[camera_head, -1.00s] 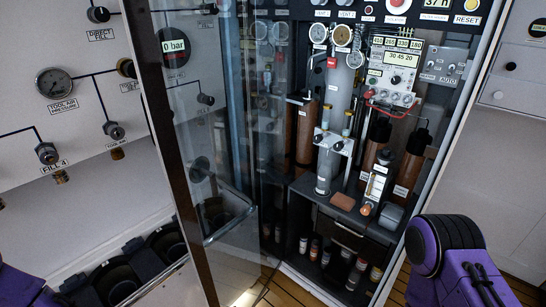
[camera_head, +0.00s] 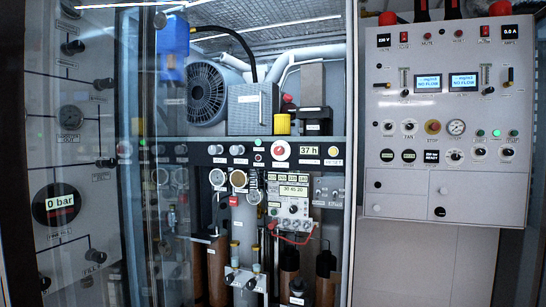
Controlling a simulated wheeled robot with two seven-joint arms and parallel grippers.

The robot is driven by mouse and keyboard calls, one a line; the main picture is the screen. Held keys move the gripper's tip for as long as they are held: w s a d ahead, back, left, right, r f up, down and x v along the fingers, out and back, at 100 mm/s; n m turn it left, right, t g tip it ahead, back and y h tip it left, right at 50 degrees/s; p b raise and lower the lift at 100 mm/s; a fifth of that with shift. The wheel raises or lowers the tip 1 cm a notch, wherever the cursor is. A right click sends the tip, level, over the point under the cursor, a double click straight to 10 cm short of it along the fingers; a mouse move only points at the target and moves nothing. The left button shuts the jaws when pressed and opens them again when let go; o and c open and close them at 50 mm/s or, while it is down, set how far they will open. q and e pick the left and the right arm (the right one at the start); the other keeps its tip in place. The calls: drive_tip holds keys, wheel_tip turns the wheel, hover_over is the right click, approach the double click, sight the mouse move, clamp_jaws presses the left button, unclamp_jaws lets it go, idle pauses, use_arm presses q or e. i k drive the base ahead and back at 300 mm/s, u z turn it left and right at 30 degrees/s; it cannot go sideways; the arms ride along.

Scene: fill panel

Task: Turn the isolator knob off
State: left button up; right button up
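No label that I can read names the isolator knob, so I cannot tell which control it is. A red round control on a white disc (camera_head: 281,150) is on the dark strip of the central cabinet. Several small black knobs, such as one at the panel's lower right (camera_head: 508,152), are also on the right panel. Neither of my grippers is in view.
The grey right panel (camera_head: 400,203) carries two lit screens reading "NO FLOW" and a gauge. The open central cabinet holds a fan motor (camera_head: 206,95), gauges and brown cylinders (camera_head: 218,268). A transparent door (camera_head: 155,200) stands at left, before the gauge panel.

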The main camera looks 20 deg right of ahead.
sight(279, 150)
drive_tip(key=z, duration=0.5)
drive_tip(key=k, duration=1.2)
drive_tip(key=z, duration=1.45)
drive_tip(key=i, duration=1.9)
drive_tip(key=u, duration=1.2)
drive_tip(key=i, duration=0.7)
drive_tip(key=u, duration=0.65)
